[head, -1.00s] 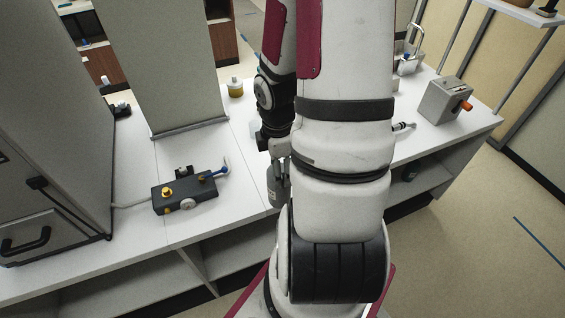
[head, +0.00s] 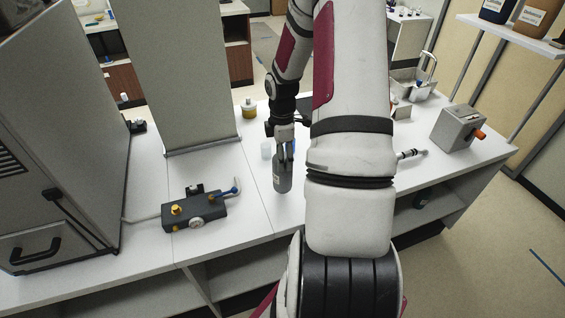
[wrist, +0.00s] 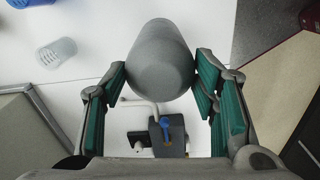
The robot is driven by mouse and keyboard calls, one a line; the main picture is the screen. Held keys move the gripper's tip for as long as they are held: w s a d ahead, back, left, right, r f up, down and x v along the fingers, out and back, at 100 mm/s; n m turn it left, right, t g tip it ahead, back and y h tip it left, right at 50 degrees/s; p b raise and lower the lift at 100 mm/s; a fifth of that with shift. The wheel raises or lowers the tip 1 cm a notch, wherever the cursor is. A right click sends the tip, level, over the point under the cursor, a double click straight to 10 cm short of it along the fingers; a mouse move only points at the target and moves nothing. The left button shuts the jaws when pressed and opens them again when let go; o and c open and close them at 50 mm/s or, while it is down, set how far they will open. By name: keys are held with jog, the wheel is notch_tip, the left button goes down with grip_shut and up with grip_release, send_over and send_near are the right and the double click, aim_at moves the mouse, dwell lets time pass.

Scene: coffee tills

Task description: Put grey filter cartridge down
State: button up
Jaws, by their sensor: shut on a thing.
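The grey filter cartridge (head: 283,174) is a grey cylinder with a rounded lower end. In the head view it hangs from my gripper (head: 284,150), in front of or over the white counter (head: 262,215); I cannot tell its height above the top. In the wrist view the cartridge (wrist: 162,60) fills the upper middle, between the two green-padded fingers of my gripper (wrist: 165,95), which is shut on it. My arm hides part of the counter to the right.
A black valve block (head: 194,211) with yellow and blue fittings lies left on the counter. A tall grey panel (head: 175,75) stands behind it. A clear cup (wrist: 57,52) is near the cartridge. A grey box with an orange knob (head: 459,127) stands right.

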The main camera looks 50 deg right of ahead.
jog(key=shift+f, duration=1.45)
jog(key=o, duration=1.3)
jog(key=shift+o, duration=0.2)
